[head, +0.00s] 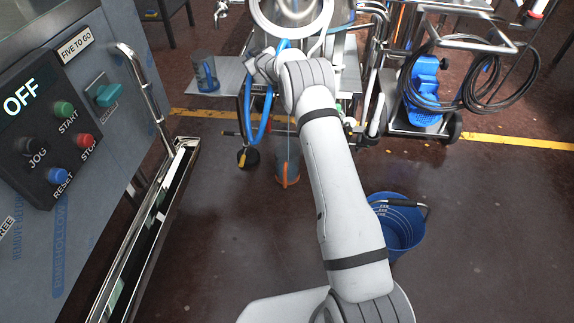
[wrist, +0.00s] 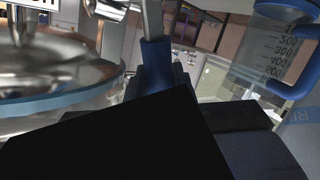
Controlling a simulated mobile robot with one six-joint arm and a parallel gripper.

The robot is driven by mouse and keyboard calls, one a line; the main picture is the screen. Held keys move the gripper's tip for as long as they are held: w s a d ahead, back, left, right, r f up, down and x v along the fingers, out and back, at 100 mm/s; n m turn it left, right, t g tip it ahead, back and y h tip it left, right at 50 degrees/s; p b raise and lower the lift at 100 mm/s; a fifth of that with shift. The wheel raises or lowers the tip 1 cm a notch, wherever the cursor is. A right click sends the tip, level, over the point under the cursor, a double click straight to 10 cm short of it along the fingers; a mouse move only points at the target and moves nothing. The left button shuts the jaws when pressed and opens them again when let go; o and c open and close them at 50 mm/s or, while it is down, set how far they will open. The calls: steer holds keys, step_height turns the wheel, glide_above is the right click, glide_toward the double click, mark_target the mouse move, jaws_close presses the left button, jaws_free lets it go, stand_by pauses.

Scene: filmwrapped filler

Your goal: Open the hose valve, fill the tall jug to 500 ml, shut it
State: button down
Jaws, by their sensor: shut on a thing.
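The tall jug (head: 207,72) is clear with a blue handle and stands on a grey shelf (head: 228,84) left of my gripper. It also shows in the wrist view (wrist: 272,50), upside down, with its scale marks; I make out no clear liquid level. A blue hose (head: 245,103) hangs in a loop beside the shelf. My gripper (head: 262,66) is shut at the hose area, apart from the jug. In the wrist view a blue-sleeved grey lever (wrist: 156,58) stands between the fingers (wrist: 168,80). I cannot tell whether its valve is open.
A steel vessel (head: 292,12) stands behind my gripper. A blue bucket (head: 398,228) is on the floor at right. A control panel (head: 50,130) reading OFF is at left. A trolley with a black hose (head: 485,95) stands back right.

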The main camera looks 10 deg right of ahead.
steer(key=shift+d, duration=0.15)
steer(key=shift+d+m, duration=0.3)
steer(key=shift+s+d+r+m+t+y+b, duration=0.1)
steer(key=shift+s+d+m+t+y+b, duration=0.15)
steer(key=shift+d+m+t+b, duration=0.25)
steer(key=shift+s+d+r+m+t+y+b, duration=0.1)
steer(key=shift+s+d+m+t+y+b, duration=0.05)
steer(key=shift+d+m+t+y+b, duration=0.35)
steer(key=shift+s+d+r+m, duration=0.1)
steer(key=shift+d+r+m, duration=0.1)
steer(key=shift+m, duration=0.3)
steer(key=c, duration=1.3)
jaws_free()
steer(key=shift+a+f, duration=0.1)
steer(key=shift+s, duration=0.1)
